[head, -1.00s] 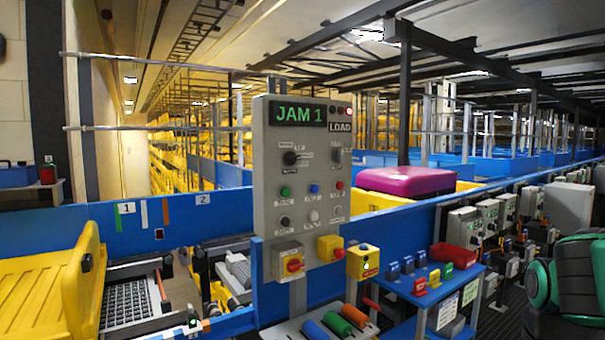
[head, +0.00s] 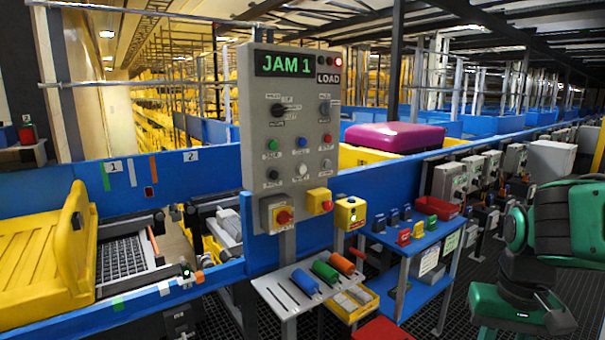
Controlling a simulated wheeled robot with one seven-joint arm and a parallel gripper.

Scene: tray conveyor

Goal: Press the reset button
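A grey control panel (head: 291,150) stands upright near the middle of the head view. Its display (head: 283,64) reads JAM 1, with a lit red lamp (head: 338,62) above a LOAD label. Below two dark knobs is a row with a green button (head: 275,144), a blue button (head: 302,141) and a red button (head: 327,138). A black knob or button (head: 273,174) and a white button (head: 301,169) sit lower. The small labels are too blurred to tell which is reset. Part of my green and dark arm (head: 565,225) shows at right, away from the panel; no gripper fingers are visible.
A shelf with coloured rollers (head: 325,271) juts out below. A blue cart (head: 425,237) stands right of it. A yellow tray (head: 45,255) lies on the conveyor at left. Dark grated floor is open between cart and arm.

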